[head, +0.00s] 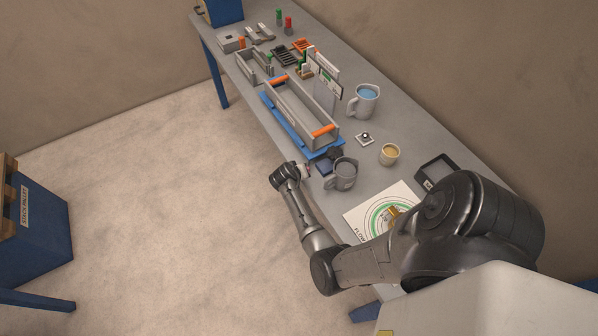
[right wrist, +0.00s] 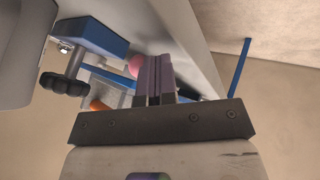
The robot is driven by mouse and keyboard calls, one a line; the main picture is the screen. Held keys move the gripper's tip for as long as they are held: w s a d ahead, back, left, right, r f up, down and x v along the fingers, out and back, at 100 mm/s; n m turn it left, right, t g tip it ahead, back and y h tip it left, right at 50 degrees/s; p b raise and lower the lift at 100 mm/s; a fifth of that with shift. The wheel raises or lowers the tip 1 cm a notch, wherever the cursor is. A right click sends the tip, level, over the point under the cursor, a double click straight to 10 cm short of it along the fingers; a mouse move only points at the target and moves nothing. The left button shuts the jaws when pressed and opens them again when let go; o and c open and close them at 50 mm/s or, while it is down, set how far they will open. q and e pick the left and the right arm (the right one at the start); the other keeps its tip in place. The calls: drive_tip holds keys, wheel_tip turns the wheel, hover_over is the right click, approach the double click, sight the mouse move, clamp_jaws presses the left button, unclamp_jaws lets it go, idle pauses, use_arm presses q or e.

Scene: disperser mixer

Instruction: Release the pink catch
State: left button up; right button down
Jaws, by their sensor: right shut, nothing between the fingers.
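The pink catch shows as a small pink rounded knob (right wrist: 133,66) in the right wrist view, just left of my fingertips and partly hidden behind them. My right gripper (right wrist: 155,72) has its purple-grey fingers shut together with nothing between them. Its fingertips look very close to the pink knob; I cannot tell whether they touch it. In the head view my right gripper (head: 306,169) is at the front edge of the bench, by a small dark blue device beside a grey mug. The pink knob cannot be made out clearly there. My left gripper is not in view.
In the right wrist view a blue block (right wrist: 92,40) and a black star knob (right wrist: 64,85) are to the left. In the head view a grey mug (head: 343,176) stands close to the gripper, and a long grey tray (head: 322,140) lies behind. The floor in front is clear.

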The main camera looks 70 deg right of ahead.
drive_tip(key=shift+d, duration=0.15)
drive_tip(key=shift+w+d+b, duration=0.3)
drive_tip(key=shift+w+d, duration=0.15)
drive_tip(key=shift+d, duration=0.1)
drive_tip(key=shift+w+a, duration=0.1)
drive_tip(key=w+a+r+p, duration=0.4)
drive_tip(key=a+r+p, duration=0.2)
drive_tip(key=a+r, duration=0.1)
drive_tip(key=shift+a, duration=0.85)
